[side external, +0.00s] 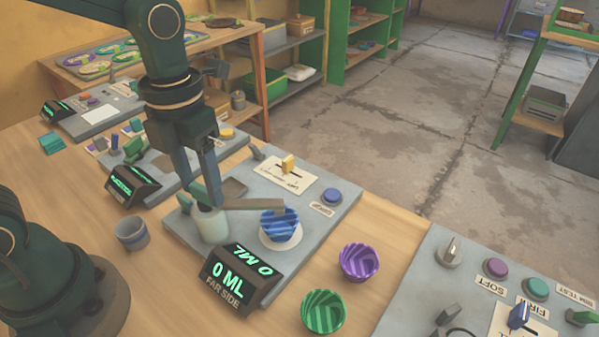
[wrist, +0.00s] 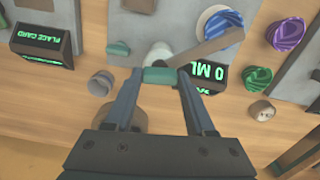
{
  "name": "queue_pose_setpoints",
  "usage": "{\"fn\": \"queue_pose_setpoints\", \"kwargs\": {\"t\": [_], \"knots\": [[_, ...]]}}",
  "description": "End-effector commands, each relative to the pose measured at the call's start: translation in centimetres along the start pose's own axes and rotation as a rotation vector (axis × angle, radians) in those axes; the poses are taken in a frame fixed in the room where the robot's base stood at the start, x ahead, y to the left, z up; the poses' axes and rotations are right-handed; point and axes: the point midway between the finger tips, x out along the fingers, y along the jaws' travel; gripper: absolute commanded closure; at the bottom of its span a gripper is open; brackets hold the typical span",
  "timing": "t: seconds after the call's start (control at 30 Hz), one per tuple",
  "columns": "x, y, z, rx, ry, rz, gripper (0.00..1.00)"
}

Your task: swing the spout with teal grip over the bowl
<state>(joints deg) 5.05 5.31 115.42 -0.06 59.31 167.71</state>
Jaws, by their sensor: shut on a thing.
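The spout (side external: 250,204) is a flat grey-brown arm on a pale round post (side external: 212,226). Its outer end lies across the blue striped bowl (side external: 281,227) in the side view. In the wrist view the spout (wrist: 205,50) reaches the bowl's (wrist: 214,22) near edge. The bowl sits on a white round pad (side external: 292,243). The teal grip (wrist: 160,75) is at the spout's post end, between my fingertips. My gripper (side external: 208,200) is shut on it, pointing down. My fingers partly hide the grip in the side view.
A display (side external: 238,275) reading 0 ML stands in front of the post. A purple bowl (side external: 359,262) and a green bowl (side external: 323,312) stand on the table to the right. A blue button (side external: 332,195) and a yellow slider (side external: 289,164) are behind the bowl. A grey cup (side external: 132,233) is left.

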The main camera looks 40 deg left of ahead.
Motion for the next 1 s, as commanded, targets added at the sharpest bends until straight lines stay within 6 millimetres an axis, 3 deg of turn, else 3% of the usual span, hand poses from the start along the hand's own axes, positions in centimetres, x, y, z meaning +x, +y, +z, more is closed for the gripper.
{"fn": "queue_pose_setpoints", "kwargs": {"t": [0.2,0.23,0.3,0.67,1.0], "knots": [[-0.1,0.0,0.1,0.007,-0.005,0.0,1.0],[-0.1,0.0,0.1,0.007,-0.005,0.0,0.38],[-0.1,0.0,0.1,0.007,-0.005,0.0,0.15],[-0.3,0.0,0.1,0.003,-0.003,0.0,0.15],[-4.3,0.0,0.1,0.004,-0.007,-0.001,0.15]]}}
